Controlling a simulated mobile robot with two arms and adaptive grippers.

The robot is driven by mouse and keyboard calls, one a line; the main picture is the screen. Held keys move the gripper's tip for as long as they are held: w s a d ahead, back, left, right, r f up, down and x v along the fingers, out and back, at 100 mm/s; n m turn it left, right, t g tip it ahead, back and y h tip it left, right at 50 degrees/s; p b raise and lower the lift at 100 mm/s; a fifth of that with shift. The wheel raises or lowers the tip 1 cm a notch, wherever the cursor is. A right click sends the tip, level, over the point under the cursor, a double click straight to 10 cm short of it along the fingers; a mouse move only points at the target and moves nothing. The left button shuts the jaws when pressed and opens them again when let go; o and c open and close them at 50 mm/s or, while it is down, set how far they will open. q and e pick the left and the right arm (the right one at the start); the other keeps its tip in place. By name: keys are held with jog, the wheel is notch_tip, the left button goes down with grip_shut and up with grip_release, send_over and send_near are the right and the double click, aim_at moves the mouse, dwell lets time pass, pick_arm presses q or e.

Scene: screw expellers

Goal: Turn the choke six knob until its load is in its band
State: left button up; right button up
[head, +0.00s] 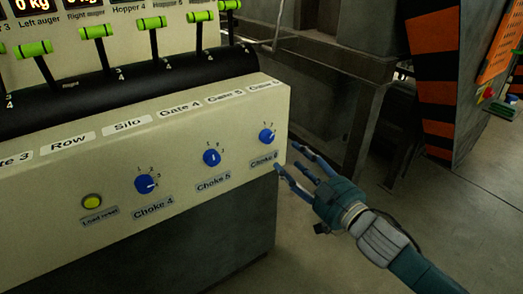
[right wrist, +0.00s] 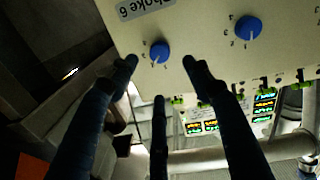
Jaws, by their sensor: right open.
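The Choke 6 knob (head: 266,136) is a small blue dial at the right end of the cream panel, above its label (head: 264,159). In the right wrist view the blue knob (right wrist: 159,50) shows upside down beside the Choke 6 label. My right gripper (head: 284,168) is open, with its fingers near the panel's right edge, just below and right of the knob. In the right wrist view its open fingers (right wrist: 160,70) show around the knob's position, with nothing between them; whether they touch the panel I cannot tell. My left gripper is not in view.
Green-handled levers (head: 97,31) stand above on a black roll.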

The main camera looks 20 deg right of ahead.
aim_at(269, 139)
jog(key=x, duration=1)
jog(key=shift+w+b, duration=0.25)
jog(key=shift+b, duration=0.15)
jog(key=c, duration=1.2)
